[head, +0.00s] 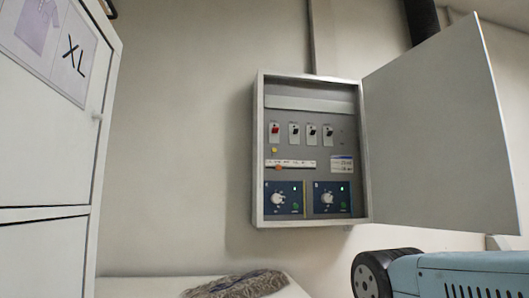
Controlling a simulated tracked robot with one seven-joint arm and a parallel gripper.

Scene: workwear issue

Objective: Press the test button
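A grey wall cabinet (258,160) hangs on the wall with its door (440,130) swung wide open to the right. Its panel carries a row of small switches; the leftmost switch (275,129) is red and the others are dark. A small round yellow button (274,150) sits below the red switch. It looks like the test button, but I cannot read any label on it. Nothing touches or covers it. My gripper is not in view.
Below are a white strip (300,163) with an orange mark and two blue dial modules (283,197), (331,198) with green lights. A white locker (50,130) marked XL stands at left. A grey-brown cloth (238,284) lies on a white surface (150,287) below.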

